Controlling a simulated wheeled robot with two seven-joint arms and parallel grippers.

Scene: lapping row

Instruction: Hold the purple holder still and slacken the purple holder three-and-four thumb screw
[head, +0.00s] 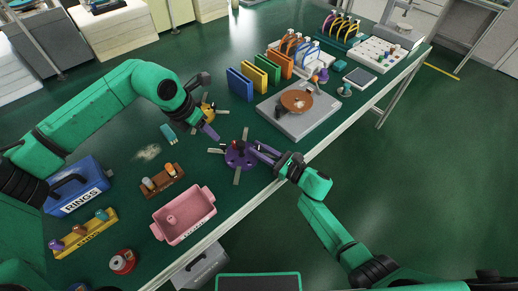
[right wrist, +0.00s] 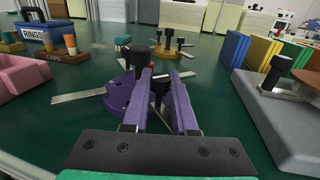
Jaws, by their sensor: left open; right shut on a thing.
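The purple holder (head: 239,155) is a round disc lying on the green table, with metal strips sticking out from it. In the right wrist view the purple holder (right wrist: 122,93) carries a tall black post (right wrist: 140,62). My right gripper (head: 256,150) reaches in from the right and is shut on a black thumb screw (right wrist: 160,83) at the holder's near side. I cannot tell which number this screw is, and the fingers partly hide it. My left gripper (head: 211,132) is open and empty, beyond the holder to its left, apart from it and close to the yellow holder (head: 207,110).
A pink bin (head: 184,215) and a brown peg block (head: 162,181) lie left of the purple holder. A grey plate with a copper disc (head: 296,101) stands to its right. Upright coloured panels (head: 254,75) stand behind. The table's front edge is close to the right arm.

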